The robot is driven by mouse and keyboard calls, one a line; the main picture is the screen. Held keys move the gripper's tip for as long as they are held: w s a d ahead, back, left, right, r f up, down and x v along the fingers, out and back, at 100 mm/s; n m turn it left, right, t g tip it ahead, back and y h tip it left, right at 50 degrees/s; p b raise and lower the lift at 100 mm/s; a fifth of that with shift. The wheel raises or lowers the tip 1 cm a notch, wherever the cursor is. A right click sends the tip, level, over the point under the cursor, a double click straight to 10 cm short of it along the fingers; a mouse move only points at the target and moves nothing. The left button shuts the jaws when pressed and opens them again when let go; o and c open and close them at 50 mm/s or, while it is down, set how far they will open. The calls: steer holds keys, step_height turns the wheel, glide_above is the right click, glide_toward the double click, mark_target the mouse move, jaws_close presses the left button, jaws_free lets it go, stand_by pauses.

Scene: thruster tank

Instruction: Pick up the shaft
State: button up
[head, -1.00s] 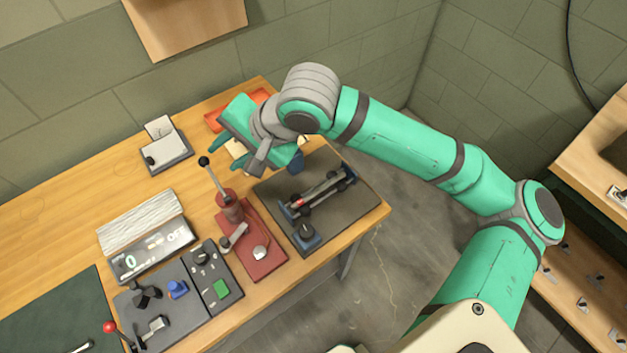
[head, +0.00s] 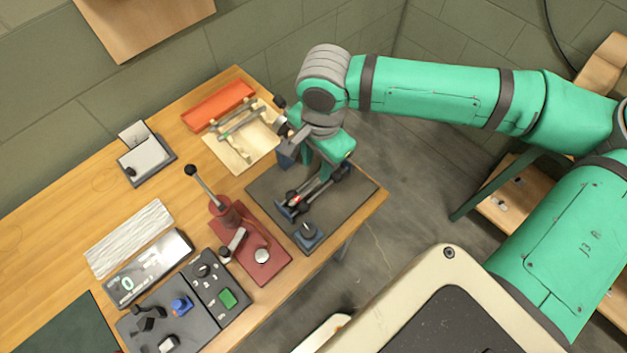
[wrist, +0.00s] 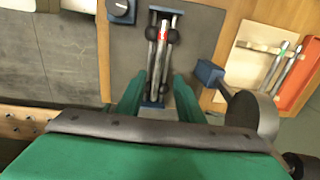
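A silver shaft with a red mark (wrist: 162,45) lies in a blue-ended rig (wrist: 154,103) between dark rollers. In the head view the shaft (head: 309,190) and rig (head: 283,209) are on a dark mat, partly hidden by my gripper. My gripper (wrist: 160,82) is open, its green fingers on either side of the rig's near end in the wrist view. In the head view my gripper (head: 322,174) is over the rig's far half. Nothing shows held; I cannot tell whether the fingers touch the rig.
A cream tray (head: 225,155) with rods, one green-marked in the wrist view, lies beside an orange tray (head: 219,104). A red lever device (head: 262,256) and a control panel (head: 205,292) stand left of the dark mat (head: 268,190). The wooden table's right edge is close.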

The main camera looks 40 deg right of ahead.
mark_target(315, 182)
steer(key=shift+a+f, duration=0.2)
steer(key=shift+f, duration=2.85)
jaws_close()
